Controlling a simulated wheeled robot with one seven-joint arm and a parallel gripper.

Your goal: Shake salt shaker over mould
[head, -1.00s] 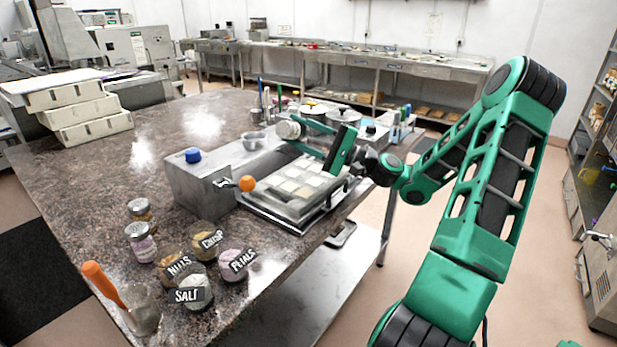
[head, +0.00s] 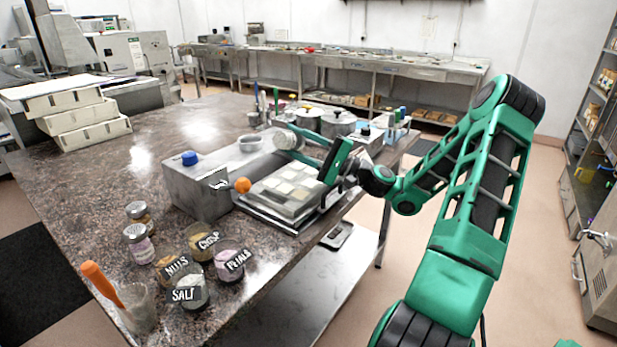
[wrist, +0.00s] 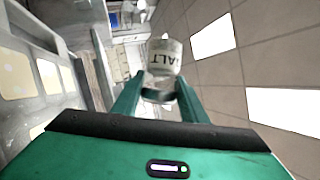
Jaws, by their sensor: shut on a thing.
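My gripper (head: 300,148) is shut on the salt shaker (head: 286,140), a small pale jar held above the far left part of the mould. In the wrist view the shaker (wrist: 164,58) sits between the fingertips, and its label reads "SALT" upside down. The mould (head: 284,192) is a tray of pale square cavities on the metal machine at the table's right edge. Part of the mould is hidden behind my gripper. Whether salt is falling is too small to tell.
The metal box (head: 195,188) with a blue cap and an orange knob (head: 242,186) stands left of the mould. Labelled bowls, including a salt bowl (head: 188,292), and two jars (head: 138,243) stand near the front. Pots (head: 338,123) stand behind. The table's left middle is clear.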

